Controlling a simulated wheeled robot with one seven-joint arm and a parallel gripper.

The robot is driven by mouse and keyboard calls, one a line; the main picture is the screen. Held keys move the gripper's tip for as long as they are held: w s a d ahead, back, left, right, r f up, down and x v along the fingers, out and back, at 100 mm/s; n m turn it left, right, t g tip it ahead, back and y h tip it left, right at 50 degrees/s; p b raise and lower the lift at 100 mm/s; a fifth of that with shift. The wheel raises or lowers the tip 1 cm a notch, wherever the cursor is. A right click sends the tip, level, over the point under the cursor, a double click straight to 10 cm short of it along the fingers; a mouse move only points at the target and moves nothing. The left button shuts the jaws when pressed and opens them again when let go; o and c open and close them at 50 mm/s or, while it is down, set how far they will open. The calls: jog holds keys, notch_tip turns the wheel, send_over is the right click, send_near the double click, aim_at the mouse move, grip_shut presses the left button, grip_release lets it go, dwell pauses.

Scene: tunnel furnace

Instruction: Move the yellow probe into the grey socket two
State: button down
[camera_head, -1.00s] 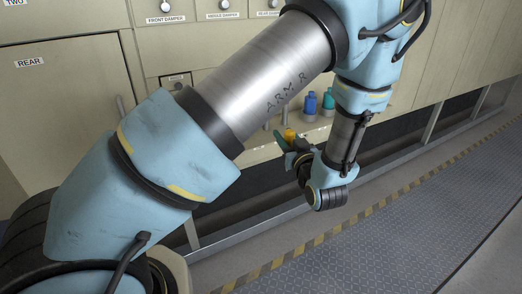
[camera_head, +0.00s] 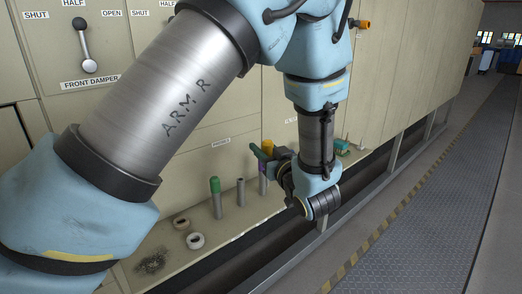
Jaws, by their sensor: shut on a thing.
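My gripper (camera_head: 267,152) is in the middle of the view, before the furnace's cream front. Its green fingers are shut on the yellow probe (camera_head: 267,146), and only the probe's yellow top shows clearly. A grey upright tube (camera_head: 241,192) with no coloured top stands on the ledge below and left of my gripper. A green-topped grey probe (camera_head: 215,195) stands left of that tube. A purple item (camera_head: 262,180) shows just under my gripper, partly hidden. I cannot read any socket number, so I cannot tell which is socket two.
Two round ring-shaped pieces (camera_head: 195,240) and a dark smudge (camera_head: 152,262) are on the ledge (camera_head: 225,238) at the left. A teal object (camera_head: 341,147) is beyond my wrist. A front damper lever (camera_head: 87,50) is at upper left. A clear walkway (camera_head: 420,210) runs along the right.

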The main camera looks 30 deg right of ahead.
jog(key=w+a+f+b, duration=0.2)
jog(key=w+f, duration=0.2)
jog(key=w, duration=0.8)
jog(key=shift+a+b, duration=0.15)
jog(key=shift+b, duration=0.2)
jog(key=shift+f, duration=0.1)
dwell(1.2)
jog(key=shift+f+b, duration=0.55)
jog(key=shift+b, duration=0.2)
jog(key=shift+f, duration=0.1)
jog(key=shift+f+b, duration=1.15)
jog(key=shift+f, duration=0.15)
jog(key=shift+f, duration=0.1)
jog(key=shift+f+b, duration=1.55)
jog(key=shift+f, duration=0.15)
jog(key=shift+f, duration=0.1)
